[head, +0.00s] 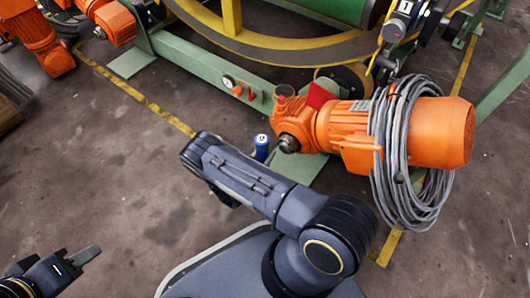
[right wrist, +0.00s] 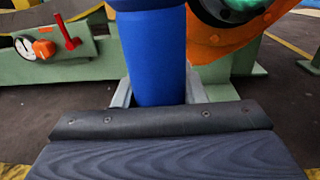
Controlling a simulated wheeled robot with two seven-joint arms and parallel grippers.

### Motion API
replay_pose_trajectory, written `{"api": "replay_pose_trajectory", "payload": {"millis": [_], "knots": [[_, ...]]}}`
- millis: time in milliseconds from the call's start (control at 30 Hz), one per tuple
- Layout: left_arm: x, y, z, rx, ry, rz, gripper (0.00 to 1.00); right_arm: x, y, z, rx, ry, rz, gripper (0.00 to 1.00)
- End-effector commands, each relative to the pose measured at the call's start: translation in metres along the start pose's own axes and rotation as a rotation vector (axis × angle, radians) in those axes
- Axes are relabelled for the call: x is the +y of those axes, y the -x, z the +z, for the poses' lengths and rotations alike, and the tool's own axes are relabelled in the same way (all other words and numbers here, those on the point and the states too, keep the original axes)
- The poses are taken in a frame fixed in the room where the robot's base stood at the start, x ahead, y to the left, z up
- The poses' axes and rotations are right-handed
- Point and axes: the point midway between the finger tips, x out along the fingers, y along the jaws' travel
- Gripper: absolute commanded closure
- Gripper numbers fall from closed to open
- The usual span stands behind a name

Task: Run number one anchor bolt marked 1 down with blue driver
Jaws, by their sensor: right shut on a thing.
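The blue driver (head: 261,148) stands upright with a pale marked cap, just beyond my right wrist in the head view. In the right wrist view the blue driver (right wrist: 158,60) fills the upper middle, and my right gripper (right wrist: 160,92) is shut on it, with grey fingers at both sides. The driver's lower end is hidden.
An orange motor (head: 400,132) with a coiled grey cable (head: 400,165) stands close right of the driver. The green frame beam (head: 195,62) and yellow ring (head: 280,48) lie behind. Open floor (head: 110,170) is at the left.

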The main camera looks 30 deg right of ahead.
Motion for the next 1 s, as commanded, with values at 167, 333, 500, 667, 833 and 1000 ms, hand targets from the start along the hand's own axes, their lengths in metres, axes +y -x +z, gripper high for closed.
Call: {"api": "replay_pose_trajectory", "payload": {"millis": [167,333,500,667,833,1000], "knots": [[0.0,0.0,0.0,0.0,0.0,0.0,0.64,0.0,-0.001,-0.001,-0.004,-0.001,0.0,0.96],[0.0,0.0,0.0,0.0,0.0,0.0,0.64,0.0,-0.001,-0.003,-0.004,0.0,0.0,0.96],[0.0,0.0,0.0,0.0,0.0,0.0,0.64,0.0,-0.001,-0.005,-0.004,-0.001,0.0,0.96],[0.0,0.0,0.0,0.0,0.0,0.0,0.64,0.0,-0.001,-0.007,-0.004,-0.001,0.0,0.96],[0.0,0.0,0.0,0.0,0.0,0.0,0.64,0.0,-0.001,-0.009,-0.004,-0.001,0.0,0.96],[0.0,0.0,0.0,0.0,0.0,0.0,0.64,0.0,-0.001,-0.012,-0.003,-0.001,-0.001,0.96]]}}
